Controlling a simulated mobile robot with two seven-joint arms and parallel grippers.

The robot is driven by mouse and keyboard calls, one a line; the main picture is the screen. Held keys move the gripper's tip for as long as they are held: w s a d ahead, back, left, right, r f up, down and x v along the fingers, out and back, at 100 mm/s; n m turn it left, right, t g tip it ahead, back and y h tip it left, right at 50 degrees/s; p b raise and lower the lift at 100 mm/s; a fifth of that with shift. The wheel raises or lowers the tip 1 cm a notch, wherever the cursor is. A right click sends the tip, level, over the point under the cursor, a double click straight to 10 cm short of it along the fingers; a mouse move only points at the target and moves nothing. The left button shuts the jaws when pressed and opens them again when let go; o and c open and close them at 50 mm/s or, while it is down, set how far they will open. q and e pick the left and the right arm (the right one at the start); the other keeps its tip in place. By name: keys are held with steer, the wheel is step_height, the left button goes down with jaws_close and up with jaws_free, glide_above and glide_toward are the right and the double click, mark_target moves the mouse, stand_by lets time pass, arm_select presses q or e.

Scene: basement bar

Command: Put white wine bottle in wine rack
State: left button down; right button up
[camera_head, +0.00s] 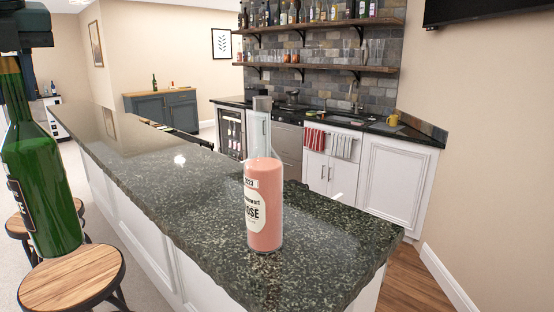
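A large green glass bottle (45,180) with a dark label hangs upright at the left edge of the head view, close to the camera. My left gripper (18,45) is at its neck at the top left and is shut on it; the fingertips are partly cut off by the frame edge. The bottle is beside the bar counter, above the stools, clear of the countertop. The label's text is too cut off to tell the wine. My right gripper is not in view. No wine rack can be made out for certain.
A rosé bottle (264,190) stands on the dark granite counter (180,190). A wooden stool (72,279) is below the green bottle. A glass-front cooler (231,134) and shelves (318,69) with bottles and glasses are behind. A grey cabinet (165,108) stands at the far left.

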arm_select(q)
steer(key=s+a+f+n, duration=0.1)
steer(key=s+a+f, duration=0.1)
steer(key=a+f, duration=0.5)
steer(key=s+a+f+n+g, duration=0.1)
steer(key=s+a+f, duration=0.1)
steer(key=f, duration=0.9)
steer(key=s+a+f+n, duration=0.1)
steer(key=s+a+f, duration=0.3)
steer(key=f, duration=0.6)
steer(key=s+d+f+n, duration=0.1)
steer(key=d+f+n, duration=0.15)
steer(key=f, duration=0.95)
steer(key=w+d+n+g+h, duration=0.2)
steer(key=d+n+g, duration=0.1)
steer(key=d+n, duration=0.7)
steer(key=w+d+n+g+h, duration=0.2)
steer(key=d+n+g, duration=0.1)
steer(key=d+n, duration=0.8)
steer(key=shift+w+d+f+n+h, duration=0.35)
steer(key=shift+f+n, duration=0.1)
steer(key=shift+n, duration=0.1)
